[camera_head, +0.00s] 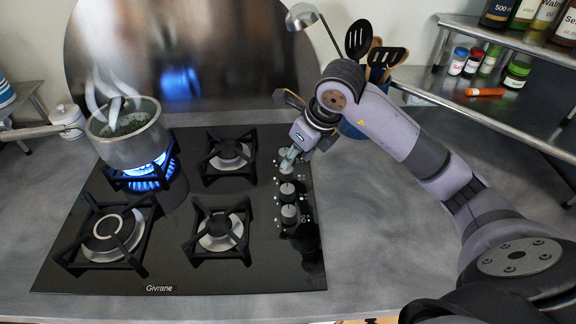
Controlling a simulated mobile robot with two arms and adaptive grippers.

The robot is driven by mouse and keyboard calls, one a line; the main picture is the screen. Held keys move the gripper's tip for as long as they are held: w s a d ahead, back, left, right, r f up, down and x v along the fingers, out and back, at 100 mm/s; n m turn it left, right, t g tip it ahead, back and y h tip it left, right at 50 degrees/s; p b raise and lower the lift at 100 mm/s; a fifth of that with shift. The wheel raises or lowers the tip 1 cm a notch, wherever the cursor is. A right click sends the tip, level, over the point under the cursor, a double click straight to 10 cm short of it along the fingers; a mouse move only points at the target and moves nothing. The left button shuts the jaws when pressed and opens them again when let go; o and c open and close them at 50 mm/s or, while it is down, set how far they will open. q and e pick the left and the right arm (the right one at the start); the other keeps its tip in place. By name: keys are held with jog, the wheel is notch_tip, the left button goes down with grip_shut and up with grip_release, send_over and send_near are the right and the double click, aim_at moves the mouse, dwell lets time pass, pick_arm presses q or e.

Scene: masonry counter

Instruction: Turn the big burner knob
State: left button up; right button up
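The black gas hob (160,275) has a column of round silver knobs along its right side. Two lower knobs, one in the middle (287,190) and one nearest the front (290,213), show clearly. My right gripper (289,158) points down at the far end of this column, over or against the knobs there, and partly hides them. I cannot tell whether its fingers touch a knob or how far apart they are. The front-left burner (111,235) looks large and is unlit. My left gripper is not in view.
A steaming pot (133,138) stands on the back-left burner, over a blue flame (150,172). A blue utensil holder (352,128) stands behind my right arm. A shelf with jars (515,75) is at the right. The counter right of the hob (375,225) is clear.

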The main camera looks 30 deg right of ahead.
aim_at(286, 173)
jog(key=x, duration=0.6)
jog(key=shift+w+a+f+p, duration=0.1)
jog(key=shift+f+p, duration=0.15)
jog(key=shift+p, duration=0.05)
